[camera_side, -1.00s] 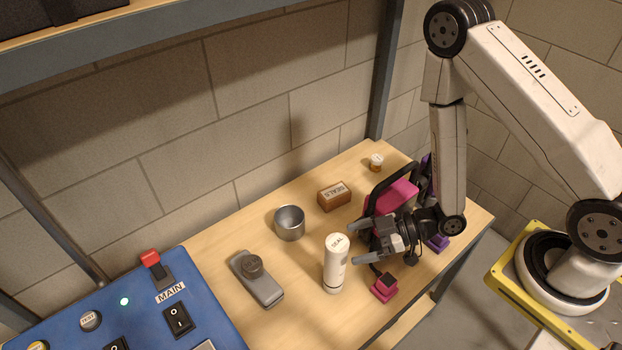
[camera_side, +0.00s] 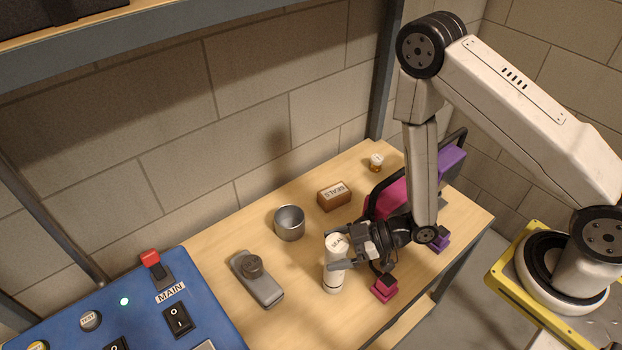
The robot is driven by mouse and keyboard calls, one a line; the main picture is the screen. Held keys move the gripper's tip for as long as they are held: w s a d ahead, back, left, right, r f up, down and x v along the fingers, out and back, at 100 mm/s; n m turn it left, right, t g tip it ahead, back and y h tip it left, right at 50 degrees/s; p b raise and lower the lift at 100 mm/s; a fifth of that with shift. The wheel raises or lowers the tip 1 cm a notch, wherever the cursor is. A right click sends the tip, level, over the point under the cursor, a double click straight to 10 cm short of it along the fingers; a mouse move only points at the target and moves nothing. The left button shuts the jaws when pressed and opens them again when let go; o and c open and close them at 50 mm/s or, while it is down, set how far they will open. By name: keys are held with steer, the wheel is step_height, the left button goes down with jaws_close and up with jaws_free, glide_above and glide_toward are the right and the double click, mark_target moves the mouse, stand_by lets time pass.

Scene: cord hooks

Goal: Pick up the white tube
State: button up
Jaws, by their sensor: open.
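One finger shows behind the tube and the other in front on the right. The jaws are open, and I cannot tell whether either finger touches the tube.
A metal cup (camera_side: 289,223), a brown seals box (camera_side: 333,196) and a grey device (camera_side: 257,280) stand left of and behind the tube. A magenta block (camera_side: 384,289) is close on its right. A blue panel (camera_side: 215,318) is at the lower left.

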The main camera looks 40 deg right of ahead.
stand_by(0.4)
jaws_close()
steer(key=shift+r, duration=5)
